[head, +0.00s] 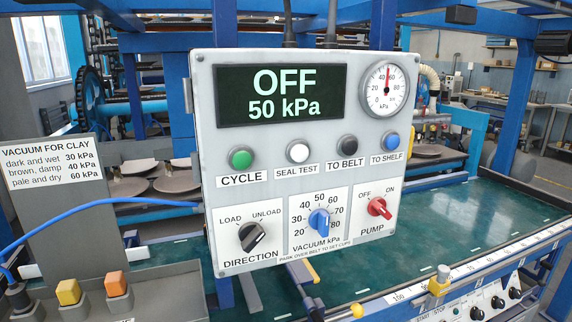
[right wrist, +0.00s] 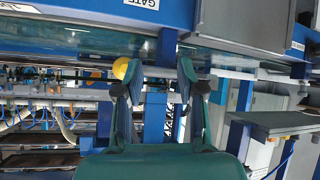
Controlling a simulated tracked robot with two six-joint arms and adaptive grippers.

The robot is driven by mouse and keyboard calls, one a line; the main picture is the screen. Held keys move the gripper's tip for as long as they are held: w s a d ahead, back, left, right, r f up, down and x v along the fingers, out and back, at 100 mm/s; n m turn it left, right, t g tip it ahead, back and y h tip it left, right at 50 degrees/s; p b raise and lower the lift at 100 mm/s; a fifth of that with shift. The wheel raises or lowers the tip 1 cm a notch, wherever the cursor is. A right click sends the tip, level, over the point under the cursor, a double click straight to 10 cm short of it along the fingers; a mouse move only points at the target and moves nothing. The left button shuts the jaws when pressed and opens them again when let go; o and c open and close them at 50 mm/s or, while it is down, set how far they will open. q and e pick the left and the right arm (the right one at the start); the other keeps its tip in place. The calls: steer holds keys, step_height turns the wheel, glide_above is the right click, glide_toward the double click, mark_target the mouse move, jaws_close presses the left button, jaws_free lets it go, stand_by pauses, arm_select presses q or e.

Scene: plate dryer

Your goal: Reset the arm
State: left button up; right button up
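Neither gripper and neither arm shows in the head view. My right gripper (right wrist: 157,72) shows in the right wrist view, with its two dark fingers spread apart and nothing between them. Blue framework lies behind the gap, and a yellow round knob (right wrist: 121,68) appears beside the left finger; I cannot tell how far off it is. My left gripper is hidden from both views. A grey control panel (head: 207,150) fills the middle of the head view. Its display (head: 281,95) reads OFF and 50 kPa.
The panel carries a black direction knob (head: 252,236), a blue vacuum knob (head: 319,222) and a red pump knob (head: 379,208). A green belt (head: 450,225) runs behind at the right. A vacuum sign (head: 47,160) and orange block (head: 115,284) stand at the left.

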steer(key=s+a+f+m+g+p, duration=0.25)
steer(key=s+f, duration=0.35)
steer(key=f, duration=0.6)
arm_select(q)
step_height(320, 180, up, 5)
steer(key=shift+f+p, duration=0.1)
steer(key=shift+p, duration=0.5)
arm_select(e)
steer(key=s+a+f+m+g+h, duration=0.1)
steer(key=s+f+m+g, duration=0.5)
steer(key=s+f, duration=0.7)
steer(key=s+m, duration=0.2)
steer(key=s, duration=0.1)
steer(key=shift+s+a+f+h, duration=0.25)
steer(key=shift+s+f+h, duration=0.05)
steer(key=shift+h, duration=0.1)
